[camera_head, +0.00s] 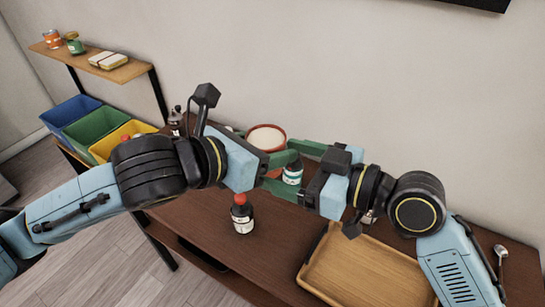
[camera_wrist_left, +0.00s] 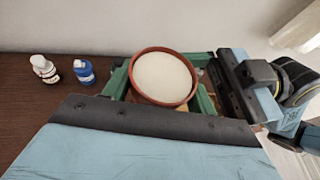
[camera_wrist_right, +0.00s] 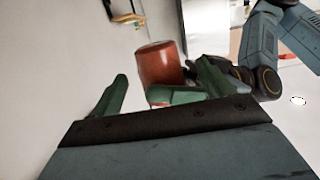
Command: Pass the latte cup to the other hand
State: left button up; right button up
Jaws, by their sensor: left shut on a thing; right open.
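The latte cup (camera_head: 266,136) is a reddish-brown cup with a pale, creamy top. My left gripper (camera_head: 280,168) is shut on it and holds it above the table. The left wrist view shows the cup (camera_wrist_left: 163,78) roughly upright between the green fingers. My right gripper (camera_head: 305,168) is open and faces the left one from the right, close to the cup. In the right wrist view the cup's side (camera_wrist_right: 158,66) shows just beyond the open right fingers (camera_wrist_right: 150,92). I cannot tell whether they touch it. The cup's lower part is hidden in the head view.
A red-capped bottle (camera_head: 241,216) stands on the brown table below the grippers. A blue-and-white bottle (camera_head: 292,173) is partly hidden between the arms. Coloured bins (camera_head: 95,128) stand at left.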

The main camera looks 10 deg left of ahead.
jog(key=shift+x, duration=1.7)
jog(key=c, duration=1.1)
pick_arm(q)
jog(key=o, duration=1.2)
pick_arm(e)
jog(key=shift+c, duration=0.5)
